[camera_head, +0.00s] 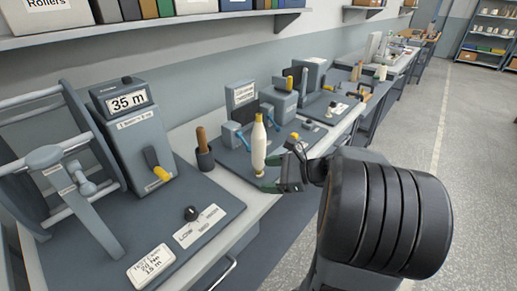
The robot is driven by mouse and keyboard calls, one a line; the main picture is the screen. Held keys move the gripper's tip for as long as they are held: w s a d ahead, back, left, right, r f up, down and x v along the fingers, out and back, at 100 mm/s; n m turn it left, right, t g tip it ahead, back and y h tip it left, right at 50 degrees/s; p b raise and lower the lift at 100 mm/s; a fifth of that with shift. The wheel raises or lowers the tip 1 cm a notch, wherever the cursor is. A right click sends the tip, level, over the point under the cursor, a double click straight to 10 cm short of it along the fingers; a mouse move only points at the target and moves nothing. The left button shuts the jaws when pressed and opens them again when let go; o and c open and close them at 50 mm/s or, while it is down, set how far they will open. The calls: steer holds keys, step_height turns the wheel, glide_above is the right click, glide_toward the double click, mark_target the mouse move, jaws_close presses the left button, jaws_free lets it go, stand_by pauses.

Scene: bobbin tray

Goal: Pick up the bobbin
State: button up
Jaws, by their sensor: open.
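The bobbin (258,148) is a cream, spindle-shaped piece with a yellow tip. It stands upright on a dark grey bench plate in the middle of the head view. My gripper (277,166) is just right of it, with its jaws open. One green-tipped finger reaches to the lower part of the bobbin; I cannot tell whether it touches. The other finger shows higher, to the right of the bobbin. My dark arm hides the area to the right. Nothing is visibly held.
A grey machine (135,130) marked "35 m" and a reel frame (75,185) stand at left. A brown-handled tool sits in a dark holder (204,156) left of the bobbin. Small grey devices (243,103) stand behind. A shelf (150,30) hangs above; the floor at right is clear.

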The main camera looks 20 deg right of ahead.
mark_target(265, 142)
steer(key=w+d+r+m+t+h, duration=0.1)
steer(key=w+d+r+m+t, duration=0.1)
steer(key=d+m+t, duration=0.6)
steer(key=w, duration=0.2)
steer(key=w+a+g, duration=0.1)
steer(key=w+a+n+g, duration=0.1)
steer(key=w, duration=0.1)
steer(key=shift+w+a+r, duration=0.1)
steer(key=shift+w+a, duration=0.1)
steer(key=shift+w, duration=0.15)
steer(key=shift+r+p+x, duration=0.1)
steer(key=shift+p+x, duration=0.25)
steer(key=shift+x, duration=1.2)
steer(key=shift+r+p+x, duration=0.15)
steer(key=shift+p+x, duration=0.15)
steer(key=shift+x, duration=1.2)
steer(key=shift+c, duration=0.4)
steer(key=c, duration=1)
steer(key=shift+o, duration=0.2)
